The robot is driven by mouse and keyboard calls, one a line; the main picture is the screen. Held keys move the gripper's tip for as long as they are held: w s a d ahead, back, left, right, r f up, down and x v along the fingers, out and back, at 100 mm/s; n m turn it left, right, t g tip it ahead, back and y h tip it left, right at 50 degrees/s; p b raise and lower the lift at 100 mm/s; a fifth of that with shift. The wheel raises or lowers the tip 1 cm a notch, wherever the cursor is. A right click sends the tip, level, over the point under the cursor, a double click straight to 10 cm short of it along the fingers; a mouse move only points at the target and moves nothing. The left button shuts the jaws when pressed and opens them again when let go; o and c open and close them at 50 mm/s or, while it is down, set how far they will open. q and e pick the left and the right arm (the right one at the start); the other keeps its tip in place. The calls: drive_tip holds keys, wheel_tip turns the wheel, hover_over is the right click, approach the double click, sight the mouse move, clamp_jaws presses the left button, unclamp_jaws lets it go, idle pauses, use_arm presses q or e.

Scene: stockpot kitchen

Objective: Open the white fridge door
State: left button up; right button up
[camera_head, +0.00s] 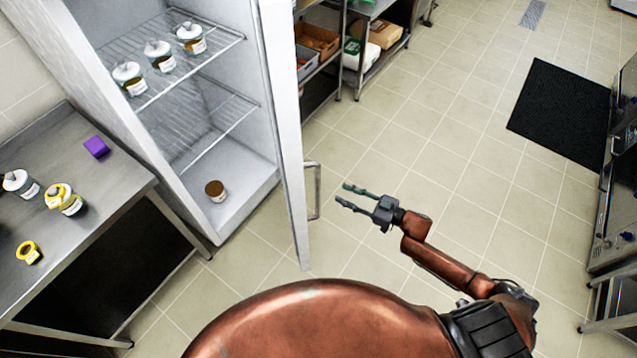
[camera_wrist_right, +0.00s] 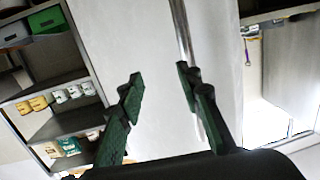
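The white fridge (camera_head: 235,190) stands open at the left of the head view, its shelves showing. Its white door (camera_head: 284,120) is swung out and seen nearly edge-on; it also fills the middle of the right wrist view (camera_wrist_right: 155,45). The metal door handle (camera_head: 317,192) is on the door's right face, and shows in the wrist view (camera_wrist_right: 184,35) as a bar running down to the right finger. My right gripper (camera_head: 342,194) is open and empty, its fingertips pointing at the handle, a short gap to its right. My left gripper is not in view.
Several jars (camera_head: 160,55) stand on the upper fridge shelf and one brown-lidded jar (camera_head: 215,190) on its floor. A steel table (camera_head: 110,205) with jars is at the left. Shelving (camera_head: 322,85) stands behind the door. Tiled floor to the right is clear up to a black mat (camera_head: 562,110).

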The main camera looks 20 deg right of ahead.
drive_tip(key=n+g+y, duration=0.1)
drive_tip(key=y, duration=0.1)
approach(319, 185)
drive_tip(key=w+a+f, duration=0.1)
drive_tip(key=w+a, duration=0.1)
drive_tip(key=w, duration=0.1)
drive_tip(key=x, duration=0.7)
drive_tip(key=shift+a+f, duration=0.15)
drive_tip(key=shift+f, duration=0.15)
drive_tip(key=shift+c, duration=0.5)
clamp_jaws()
